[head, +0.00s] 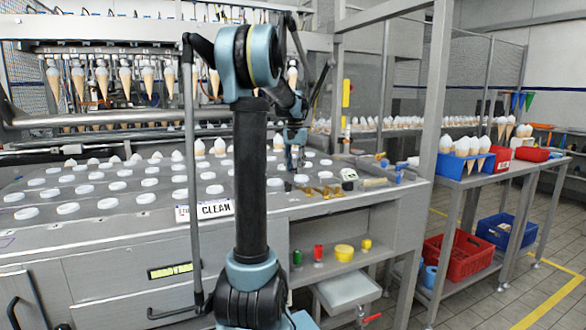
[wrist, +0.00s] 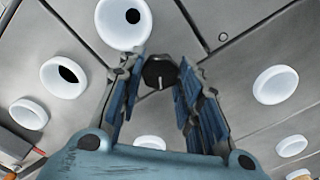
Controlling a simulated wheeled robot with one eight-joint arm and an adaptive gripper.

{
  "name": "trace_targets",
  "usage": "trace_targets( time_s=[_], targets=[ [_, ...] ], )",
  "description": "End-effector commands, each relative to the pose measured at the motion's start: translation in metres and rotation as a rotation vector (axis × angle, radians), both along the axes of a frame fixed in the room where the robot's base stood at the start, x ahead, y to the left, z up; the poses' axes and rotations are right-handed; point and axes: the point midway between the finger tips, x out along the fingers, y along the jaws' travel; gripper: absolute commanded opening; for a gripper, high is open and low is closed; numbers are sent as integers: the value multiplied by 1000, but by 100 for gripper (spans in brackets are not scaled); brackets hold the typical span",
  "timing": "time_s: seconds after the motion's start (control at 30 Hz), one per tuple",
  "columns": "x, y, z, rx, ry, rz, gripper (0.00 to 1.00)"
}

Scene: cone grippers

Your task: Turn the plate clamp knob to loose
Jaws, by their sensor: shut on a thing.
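The plate clamp knob (wrist: 155,70) is a dark round knob with a short pale pointer line. It sits on the grey plate deck, and in the wrist view its line points toward the bottom of the picture. My gripper (wrist: 163,76) has its two blue ridged fingers on either side of the knob and is shut on it. In the head view my gripper (head: 294,165) reaches down to the right part of the deck. The knob is hidden there, and no loose mark can be read in either view.
White ring-shaped holders (wrist: 124,22) surround the knob on the deck (wrist: 225,70). Loose tools and a small white device (head: 349,175) lie right of my gripper. A row of cones hangs behind.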

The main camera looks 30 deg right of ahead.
Motion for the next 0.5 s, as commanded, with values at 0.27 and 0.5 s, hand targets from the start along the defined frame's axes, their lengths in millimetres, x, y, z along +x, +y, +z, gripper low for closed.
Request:
trace_targets(
  time_s=[0.27, 0.5],
  targets=[
    [3, 0, 1, 0, -5, 255, 8],
    [3, 1, 1, 0, -5, 437, 8]
  ],
)
